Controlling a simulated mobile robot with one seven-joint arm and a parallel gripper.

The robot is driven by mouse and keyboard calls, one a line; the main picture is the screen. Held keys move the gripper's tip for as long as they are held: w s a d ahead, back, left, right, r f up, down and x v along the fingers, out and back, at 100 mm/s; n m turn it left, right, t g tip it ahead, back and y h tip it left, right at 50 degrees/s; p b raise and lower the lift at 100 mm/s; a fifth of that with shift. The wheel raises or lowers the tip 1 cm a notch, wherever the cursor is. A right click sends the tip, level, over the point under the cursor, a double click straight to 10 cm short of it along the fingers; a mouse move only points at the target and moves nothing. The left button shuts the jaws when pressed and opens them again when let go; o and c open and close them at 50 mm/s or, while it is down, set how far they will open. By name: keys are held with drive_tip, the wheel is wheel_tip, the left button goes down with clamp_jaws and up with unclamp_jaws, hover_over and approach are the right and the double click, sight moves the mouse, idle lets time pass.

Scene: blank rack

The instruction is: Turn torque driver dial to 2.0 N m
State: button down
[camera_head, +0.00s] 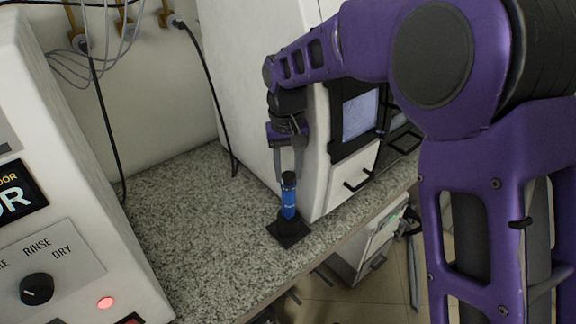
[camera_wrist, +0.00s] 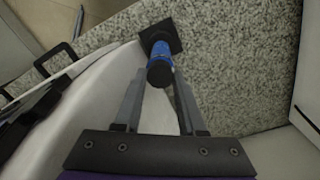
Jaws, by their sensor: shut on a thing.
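The torque driver (camera_head: 289,201) stands upright in a black square base on the speckled counter, with a blue body and a black top. In the wrist view the torque driver (camera_wrist: 162,57) shows its round black end between the fingertips. My gripper (camera_head: 289,178) comes down from above with one finger on each side of the driver's black top, shut on it. In the wrist view my gripper (camera_wrist: 161,84) has its fingers on both sides of that black end. The dial scale and its setting are too small to read.
A white instrument (camera_head: 255,90) with a screen stands close behind and right of the driver. A white washer panel (camera_head: 60,240) with a black knob is at the left. The counter (camera_head: 190,200) between them is clear; its front edge lies near the driver's base (camera_head: 289,232).

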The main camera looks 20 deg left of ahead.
sight(287, 174)
drive_tip(key=m+p, duration=0.1)
drive_tip(key=m, duration=0.4)
drive_tip(key=shift+m, duration=0.3)
idle(0.4)
drive_tip(key=shift+c, duration=2.3)
unclamp_jaws()
wheel_tip(287, 174, up, 17)
drive_tip(key=p, duration=0.1)
drive_tip(key=shift+a+r, duration=0.15)
drive_tip(key=shift+r, duration=0.05)
